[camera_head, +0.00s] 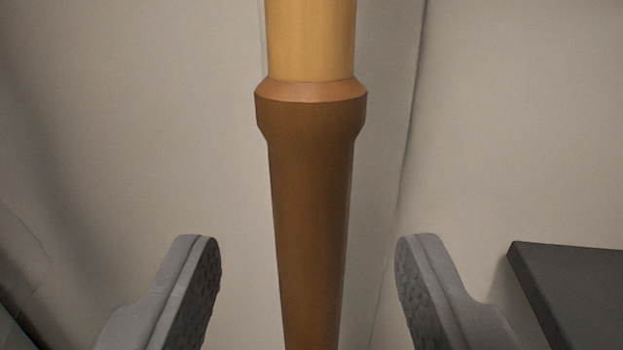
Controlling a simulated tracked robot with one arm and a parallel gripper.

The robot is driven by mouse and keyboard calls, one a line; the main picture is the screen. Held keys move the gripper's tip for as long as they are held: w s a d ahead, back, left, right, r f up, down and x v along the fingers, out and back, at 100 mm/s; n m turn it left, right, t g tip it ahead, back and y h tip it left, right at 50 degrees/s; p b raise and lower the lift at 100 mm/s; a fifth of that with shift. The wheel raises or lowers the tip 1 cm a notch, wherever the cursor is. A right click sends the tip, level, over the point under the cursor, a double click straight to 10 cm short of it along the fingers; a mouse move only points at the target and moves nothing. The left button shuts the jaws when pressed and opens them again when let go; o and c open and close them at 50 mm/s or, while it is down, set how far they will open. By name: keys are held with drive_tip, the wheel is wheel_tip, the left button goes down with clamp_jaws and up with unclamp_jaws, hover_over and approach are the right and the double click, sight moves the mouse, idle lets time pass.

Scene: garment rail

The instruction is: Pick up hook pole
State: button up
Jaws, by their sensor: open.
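The hook pole (309,190) stands upright in the middle of the head camera view. It has a brown grip with a wider collar at the top and a lighter yellow-tan shaft above it. Its upper and lower ends are out of the picture, so no hook shows. My gripper (309,270) is open, with one grey finger on each side of the brown grip. There is a clear gap between each finger and the pole in the picture. I cannot tell how far the pole is from the fingers in depth.
A dark flat-topped block or surface (575,285) is at the lower right, beside the right finger. A plain beige wall (510,120) is behind the pole, with a vertical edge to the pole's right. A dark shape is at the lower left edge.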

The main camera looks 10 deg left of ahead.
sight(313, 248)
drive_tip(key=x, duration=0.1)
drive_tip(key=b+x, duration=0.1)
drive_tip(key=x, duration=0.1)
drive_tip(key=b+x, duration=0.1)
drive_tip(key=shift+w+f, duration=0.35)
drive_tip(key=shift+w+a+r, duration=0.1)
drive_tip(key=shift+w, duration=0.15)
clamp_jaws()
